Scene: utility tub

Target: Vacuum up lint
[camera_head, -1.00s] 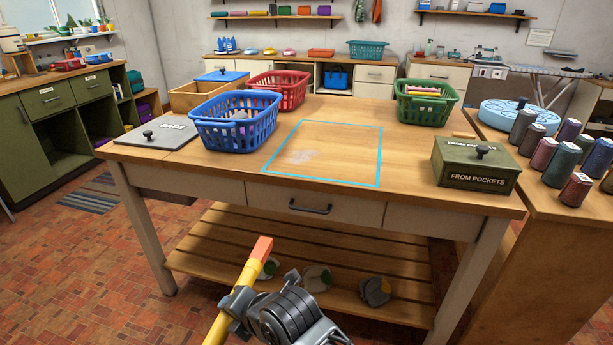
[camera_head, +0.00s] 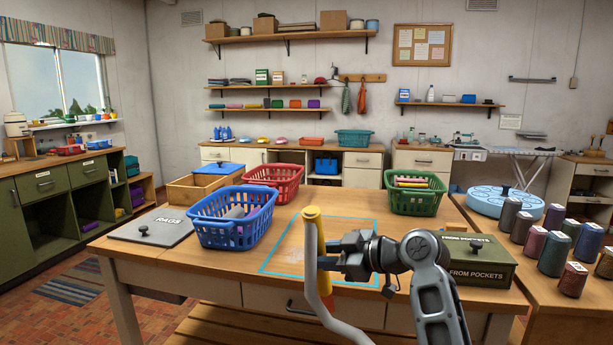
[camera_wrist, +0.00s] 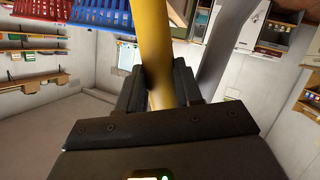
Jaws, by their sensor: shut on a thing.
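In the head view my gripper (camera_head: 328,262) is shut on a yellow tube (camera_head: 311,228), a vacuum wand by its look, and holds it nearly upright in front of the table. A grey hose (camera_head: 345,328) runs along it and bends away at lower right. In the wrist view the yellow tube (camera_wrist: 155,45) passes between the two dark fingers (camera_wrist: 160,92). A faint pale lint patch (camera_head: 292,254) lies inside the blue outline (camera_head: 270,262) on the wooden table, left of the wand. The wand and my arm hide part of the outlined area.
A blue basket (camera_head: 235,232) and a grey RAGS lid (camera_head: 150,229) stand left of the outline. A red basket (camera_head: 275,176) is behind. A green basket (camera_head: 415,196) and a green FROM POCKETS box (camera_head: 478,262) stand to the right, with thread spools (camera_head: 554,250) beyond.

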